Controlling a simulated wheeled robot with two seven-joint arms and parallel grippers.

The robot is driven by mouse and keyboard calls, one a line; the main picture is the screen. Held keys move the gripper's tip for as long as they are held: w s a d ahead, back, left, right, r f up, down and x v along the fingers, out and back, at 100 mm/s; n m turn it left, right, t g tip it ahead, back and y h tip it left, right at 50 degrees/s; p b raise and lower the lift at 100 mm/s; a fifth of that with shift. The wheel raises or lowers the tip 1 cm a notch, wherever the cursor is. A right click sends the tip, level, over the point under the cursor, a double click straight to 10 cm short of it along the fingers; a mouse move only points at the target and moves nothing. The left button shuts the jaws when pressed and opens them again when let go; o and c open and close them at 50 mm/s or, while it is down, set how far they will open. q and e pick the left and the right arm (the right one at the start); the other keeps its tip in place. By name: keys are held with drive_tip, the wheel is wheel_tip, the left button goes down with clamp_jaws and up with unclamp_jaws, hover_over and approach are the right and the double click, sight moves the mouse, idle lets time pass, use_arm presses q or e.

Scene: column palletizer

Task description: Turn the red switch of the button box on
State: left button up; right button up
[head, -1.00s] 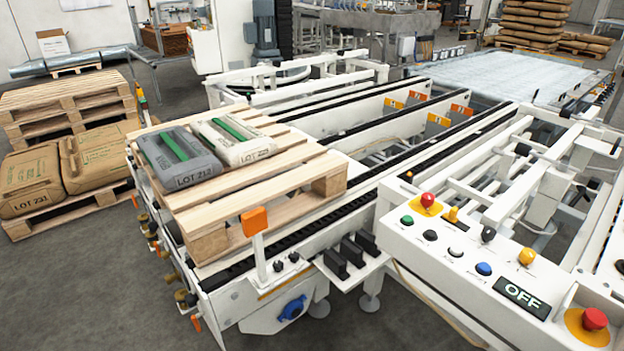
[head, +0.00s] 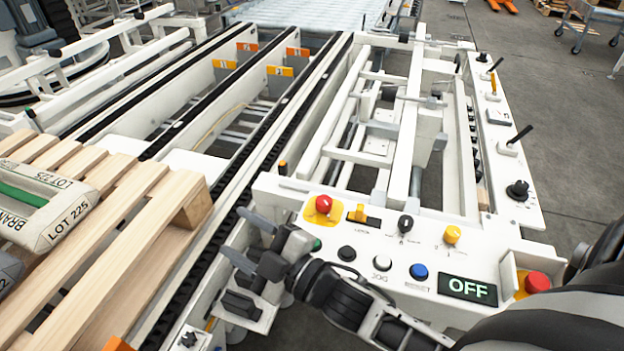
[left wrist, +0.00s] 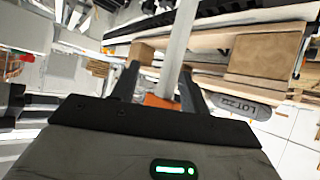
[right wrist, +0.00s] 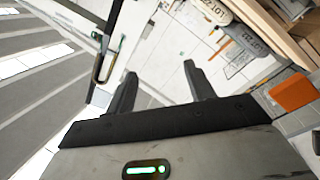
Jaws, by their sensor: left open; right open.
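The white button box (head: 300,196) lies right of centre in the head view. It carries a red mushroom button (head: 323,204) on a yellow base, an orange toggle (head: 358,213), a black knob (head: 405,223) and a yellow knob (head: 451,234). A second red button (head: 537,282) sits at the right end. The display (head: 468,288) reads OFF. My right gripper (head: 243,238) is open and empty, left of the box's front corner; it also shows open in the right wrist view (right wrist: 160,73). My left gripper (left wrist: 158,82) is open, seen only in its wrist view, with a pale post beyond its fingers.
A wooden pallet (head: 135,215) with labelled bags (head: 50,205) stands on the conveyor at left. Green, black, white and blue buttons (head: 418,271) line the box's front. A lever panel (head: 505,160) runs along the right; open floor (head: 570,110) lies beyond.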

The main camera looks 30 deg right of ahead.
drive_tip(key=a+r+n+g+y, duration=0.2)
drive_tip(key=a+r+n+y, duration=0.2)
drive_tip(key=r+n+y, duration=0.6)
drive_tip(key=n+g+h+p, duration=0.4)
drive_tip(key=n+g+h, duration=1.25)
drive_tip(key=n, duration=1.35)
hover_over(324, 200)
drive_tip(key=f+t+h, duration=0.1)
drive_tip(key=t+h, duration=0.1)
wheel_tip(324, 200, down, 14)
drive_tip(key=shift+f+p, duration=0.1)
drive_tip(key=shift+p, duration=0.4)
drive_tip(key=shift+f, duration=0.8)
use_arm(q)
drive_tip(key=s, duration=0.1)
drive_tip(key=s+a+r, duration=0.1)
drive_tip(key=shift+s+g+y, duration=0.3)
drive_tip(key=shift+s+g, duration=0.05)
drive_tip(key=shift+g, duration=0.05)
